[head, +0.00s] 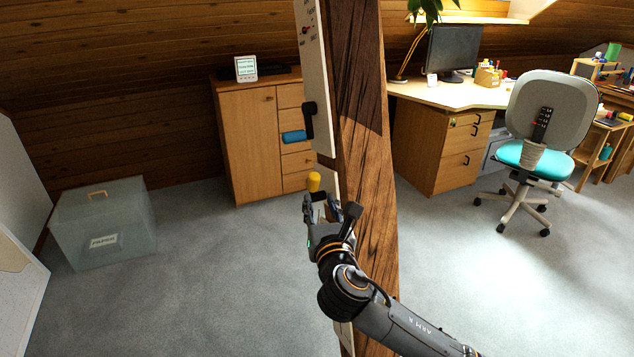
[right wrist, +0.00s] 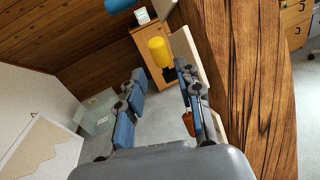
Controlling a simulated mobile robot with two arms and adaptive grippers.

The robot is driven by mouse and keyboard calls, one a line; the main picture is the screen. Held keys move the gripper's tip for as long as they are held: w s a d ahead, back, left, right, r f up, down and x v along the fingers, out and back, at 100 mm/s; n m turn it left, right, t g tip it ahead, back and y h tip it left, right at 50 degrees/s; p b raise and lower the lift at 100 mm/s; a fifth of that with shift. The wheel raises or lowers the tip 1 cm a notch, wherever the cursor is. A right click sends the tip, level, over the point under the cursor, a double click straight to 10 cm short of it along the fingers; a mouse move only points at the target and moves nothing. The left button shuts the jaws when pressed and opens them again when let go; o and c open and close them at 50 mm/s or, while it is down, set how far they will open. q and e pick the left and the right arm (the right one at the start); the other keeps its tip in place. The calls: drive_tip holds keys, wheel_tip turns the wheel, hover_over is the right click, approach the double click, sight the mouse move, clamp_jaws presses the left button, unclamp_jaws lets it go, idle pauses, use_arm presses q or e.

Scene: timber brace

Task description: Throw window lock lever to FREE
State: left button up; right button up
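A white panel (head: 313,75) runs down the side of a timber post (head: 362,130). A black lever with a blue grip (head: 294,137) sticks out to the left from it. Below it is a yellow grip (head: 314,182), which also shows in the right wrist view (right wrist: 159,52). I cannot tell which one is the window lock lever; the panel print is too small to read. My right gripper (head: 331,208) is just below the yellow grip. In the right wrist view its fingers (right wrist: 160,88) are apart and empty, with the yellow grip beyond the tips. My left gripper is not in view.
A small red knob (head: 306,30) is higher on the panel. A reddish-brown piece (right wrist: 188,123) shows by the right finger. A wooden cabinet (head: 250,140) and a clear box (head: 103,225) stand behind left; a desk (head: 450,95) and chair (head: 540,155) right.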

sight(314, 185)
drive_tip(key=w, duration=0.9)
drive_tip(key=shift+a, duration=0.35)
clamp_jaws()
